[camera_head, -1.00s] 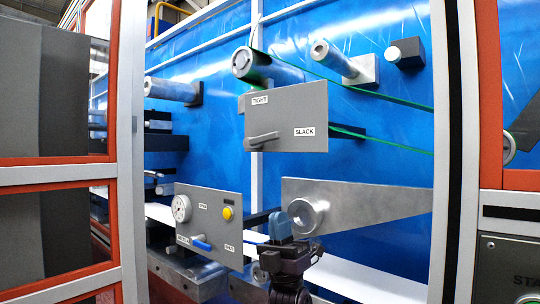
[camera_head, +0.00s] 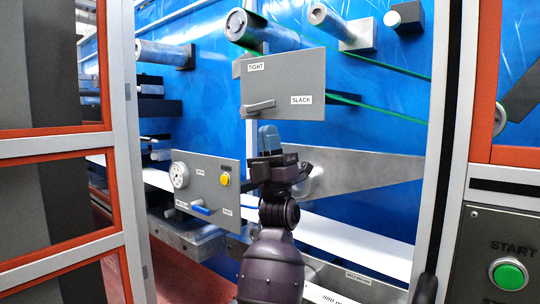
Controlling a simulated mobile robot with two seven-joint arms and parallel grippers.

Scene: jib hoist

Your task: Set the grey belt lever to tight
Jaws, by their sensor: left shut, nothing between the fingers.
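The grey belt lever (camera_head: 260,106) lies nearly level at the lower left of a grey plate (camera_head: 305,75). The plate has a TIGHT label (camera_head: 256,67) at its upper left and a SLACK label (camera_head: 301,100) at its right. The lever's free end points right, toward the SLACK side. My left gripper (camera_head: 269,136) is shut and empty, its blue-grey fingertips pointing up just below the plate's lower edge. It looks apart from the lever in the picture; the depth gap is hard to judge. My right gripper is out of view.
A lower grey panel (camera_head: 207,168) carries a gauge, a yellow button (camera_head: 225,180) and a blue lever (camera_head: 200,210). Metal rollers (camera_head: 262,30) and a green belt (camera_head: 385,108) lie around the plate. Frame posts (camera_head: 457,130) stand at both sides. A green START button (camera_head: 509,273) is lower right.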

